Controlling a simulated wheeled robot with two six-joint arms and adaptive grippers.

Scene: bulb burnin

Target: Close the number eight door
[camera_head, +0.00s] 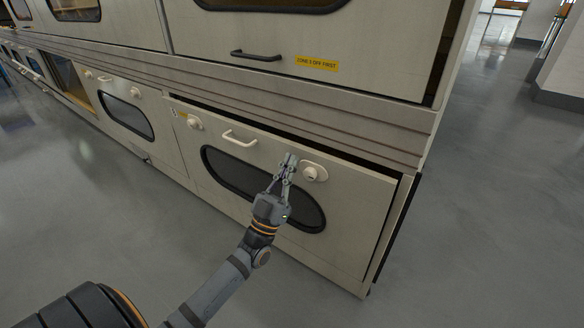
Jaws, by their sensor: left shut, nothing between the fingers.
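A cream lower door (345,237) with a dark oval window, a pale handle (240,136) and a round knob at each side fills the middle of the head view. A dark gap runs along its top and right edges, so it stands slightly ajar. A small yellow label sits at its upper left; I cannot read a number on it. My left gripper (290,158) is shut and empty in front of the door's upper part, just left of the right knob (311,173). I cannot tell whether the fingertips touch the door. My right gripper is out of view.
Above is an upper door with a black handle (256,56) and a yellow label (317,63). Another lower door with an oval window (126,115) lies to the left, with an open bay beyond it. Grey floor is clear in front and right.

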